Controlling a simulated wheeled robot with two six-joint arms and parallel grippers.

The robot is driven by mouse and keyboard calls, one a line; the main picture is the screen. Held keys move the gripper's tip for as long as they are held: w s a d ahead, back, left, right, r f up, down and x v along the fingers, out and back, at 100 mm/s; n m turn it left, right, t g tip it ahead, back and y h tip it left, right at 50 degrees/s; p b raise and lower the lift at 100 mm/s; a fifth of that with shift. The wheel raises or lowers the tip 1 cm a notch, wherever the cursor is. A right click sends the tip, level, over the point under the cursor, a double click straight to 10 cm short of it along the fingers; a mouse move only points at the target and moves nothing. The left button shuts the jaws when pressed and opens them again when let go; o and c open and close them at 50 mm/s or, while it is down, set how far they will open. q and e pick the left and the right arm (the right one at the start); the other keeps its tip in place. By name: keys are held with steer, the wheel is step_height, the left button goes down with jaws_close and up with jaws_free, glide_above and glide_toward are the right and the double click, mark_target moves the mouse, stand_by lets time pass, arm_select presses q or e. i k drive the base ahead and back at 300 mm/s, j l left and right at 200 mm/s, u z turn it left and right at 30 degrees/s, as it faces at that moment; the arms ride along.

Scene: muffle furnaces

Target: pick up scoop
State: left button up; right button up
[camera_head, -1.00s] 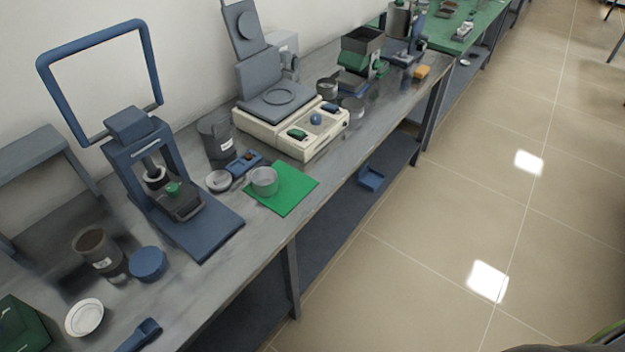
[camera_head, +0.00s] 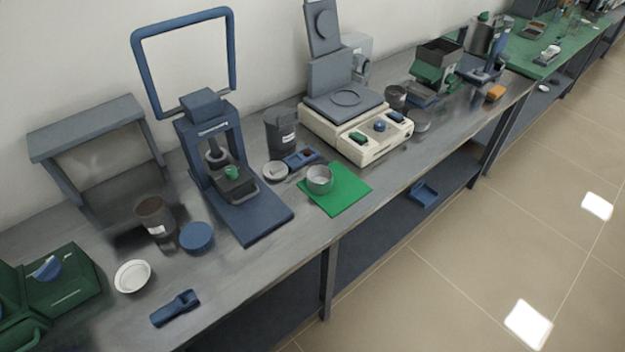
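A blue scoop-like tool (camera_head: 175,308) lies on the grey bench near its front edge, at the lower left of the head view. It has a wider end at the right and a narrower end at the left; I cannot tell for certain that it is the scoop. A blue piece (camera_head: 47,268) also lies in the open green case (camera_head: 62,285) at the far left. Neither of my grippers is in view.
A white dish (camera_head: 132,276), a blue lid (camera_head: 197,237) and a brown-filled jar (camera_head: 155,217) stand behind the blue tool. Tiled floor (camera_head: 430,300) lies clear before the bench.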

mark_target(188, 297)
steer(key=u, duration=1.35)
